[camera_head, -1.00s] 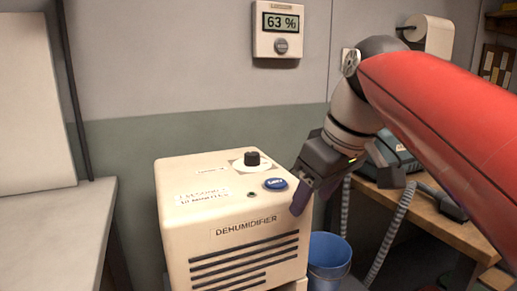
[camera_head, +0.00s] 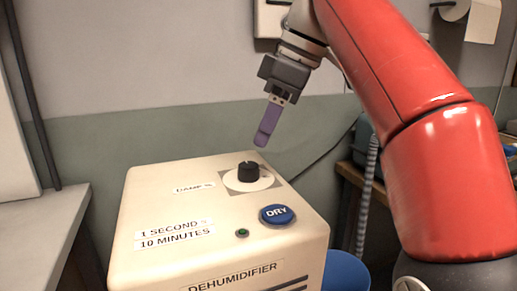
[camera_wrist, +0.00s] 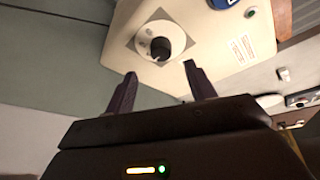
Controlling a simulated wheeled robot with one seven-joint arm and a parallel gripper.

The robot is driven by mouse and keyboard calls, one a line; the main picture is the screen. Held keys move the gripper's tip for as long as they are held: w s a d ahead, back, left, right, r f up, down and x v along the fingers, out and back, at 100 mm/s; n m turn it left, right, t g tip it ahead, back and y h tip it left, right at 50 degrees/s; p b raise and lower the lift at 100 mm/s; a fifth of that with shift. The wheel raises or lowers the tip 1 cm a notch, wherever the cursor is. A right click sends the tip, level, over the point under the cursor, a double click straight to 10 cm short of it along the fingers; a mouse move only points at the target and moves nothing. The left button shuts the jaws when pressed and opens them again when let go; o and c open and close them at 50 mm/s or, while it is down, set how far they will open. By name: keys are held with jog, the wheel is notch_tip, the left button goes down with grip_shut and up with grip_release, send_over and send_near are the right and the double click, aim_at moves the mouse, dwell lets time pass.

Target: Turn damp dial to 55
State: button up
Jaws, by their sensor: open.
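The damp dial is a black knob (camera_head: 248,172) on a white disc (camera_head: 268,181), set on the top of the cream dehumidifier (camera_head: 125,240), beside a label that reads "DAMP %". My gripper (camera_head: 265,138) is above the knob and slightly to its right, pointing down, apart from it. In the wrist view the two purple fingers of my gripper (camera_wrist: 158,88) are spread, and the knob (camera_wrist: 160,48) shows beyond and between their tips. The fingers are empty. The dial's numbers are too small to read.
A blue DRY button (camera_head: 277,214) and a small green light (camera_head: 242,233) sit in front of the dial. A label (camera_head: 174,235) reads "1 SECOND = 10 MINUTES". A blue bucket (camera_head: 346,272) stands right of the machine. My arm covers most of the wall display.

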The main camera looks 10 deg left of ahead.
aim_at(251, 165)
jog(key=shift+b+x, duration=1.05)
jog(key=shift+x, duration=2.8)
jog(key=shift+s, duration=0.15)
jog(key=shift+c, duration=0.3)
jog(key=c, duration=0.9)
